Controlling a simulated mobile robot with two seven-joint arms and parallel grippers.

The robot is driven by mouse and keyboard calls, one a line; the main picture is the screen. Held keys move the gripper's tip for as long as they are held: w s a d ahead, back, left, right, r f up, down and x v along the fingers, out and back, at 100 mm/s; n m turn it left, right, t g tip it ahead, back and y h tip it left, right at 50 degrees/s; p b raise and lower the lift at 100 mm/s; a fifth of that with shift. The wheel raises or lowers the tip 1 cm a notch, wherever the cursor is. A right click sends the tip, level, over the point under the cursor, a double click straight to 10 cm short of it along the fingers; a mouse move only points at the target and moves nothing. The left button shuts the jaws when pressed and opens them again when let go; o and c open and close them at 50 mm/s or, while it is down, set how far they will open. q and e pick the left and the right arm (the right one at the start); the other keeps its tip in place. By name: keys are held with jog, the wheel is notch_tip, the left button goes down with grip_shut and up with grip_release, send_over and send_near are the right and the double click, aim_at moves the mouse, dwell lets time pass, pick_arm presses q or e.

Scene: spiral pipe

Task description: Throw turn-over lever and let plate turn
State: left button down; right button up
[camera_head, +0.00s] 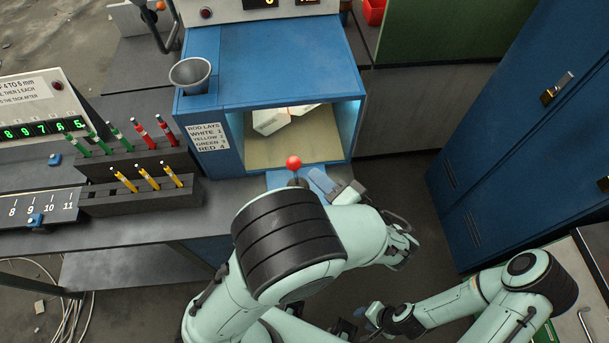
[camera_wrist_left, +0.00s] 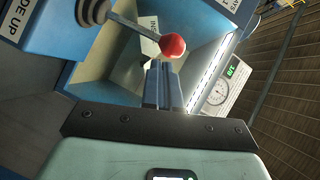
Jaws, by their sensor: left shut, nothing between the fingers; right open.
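The lever has a red ball knob (camera_head: 293,162), seen in front of the blue box's opening. In the left wrist view the knob (camera_wrist_left: 172,45) sits on a grey rod that rises from a round dark base at upper left. My left gripper (camera_wrist_left: 160,72) is shut and empty, its fingertips just below the knob; I cannot tell whether they touch it. In the head view the left gripper (camera_head: 318,180) is partly hidden by my arm. A pale yellowish panel (camera_head: 295,152) lies inside the box; whether it is the plate is unclear. My right gripper (camera_head: 350,326) is open, low in the head view.
The blue box (camera_head: 270,60) holds white pieces (camera_head: 270,121) and has a metal cup (camera_head: 190,75) on top. Racks of coloured rods (camera_head: 140,160) stand at left. A blue cabinet (camera_head: 520,130) is at right. A dial gauge (camera_wrist_left: 215,93) shows in the wrist view.

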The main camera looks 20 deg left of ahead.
pick_arm(q)
jog(key=v, duration=0.7)
jog(key=shift+s+b, duration=0.35)
jog(key=shift+s, duration=0.15)
pick_arm(e)
jog(key=shift+s+a+f, duration=0.15)
jog(key=shift+s+f, duration=0.4)
pick_arm(q)
jog(key=shift+a, duration=0.1)
